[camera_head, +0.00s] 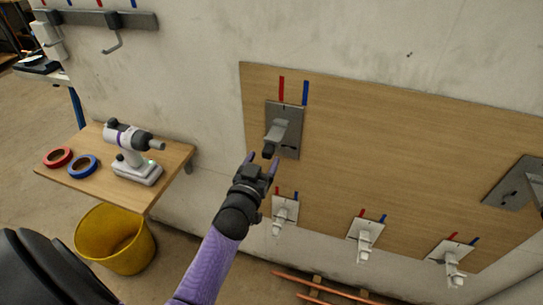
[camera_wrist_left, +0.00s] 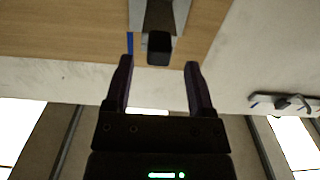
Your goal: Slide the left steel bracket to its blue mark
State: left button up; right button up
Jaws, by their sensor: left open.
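The left steel bracket (camera_head: 291,143) is a grey plate with an arm ending in a dark block, on the wooden wall panel. A red mark (camera_head: 281,88) is above its left part and the blue mark (camera_head: 305,92) above its right part. My left gripper (camera_head: 262,160) is open just below the bracket arm's end. In the left wrist view, the dark end of the bracket (camera_wrist_left: 158,48) lines up with the gap between the fingertips (camera_wrist_left: 159,64); I cannot tell whether it is between them. My right gripper is out of view.
Several small white brackets (camera_head: 283,208) with red and blue marks sit along the panel's lower edge. Another steel bracket (camera_head: 511,190) is at the right. A wooden shelf (camera_head: 125,190) holds a drill and tape rolls, above a yellow bucket (camera_head: 125,256). The panel between the steel brackets is clear.

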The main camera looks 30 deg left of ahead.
aim_at(266, 156)
pick_arm(q)
jog(key=x, duration=0.4)
jog(key=shift+b, duration=0.35)
jog(key=shift+d, duration=0.1)
grip_shut()
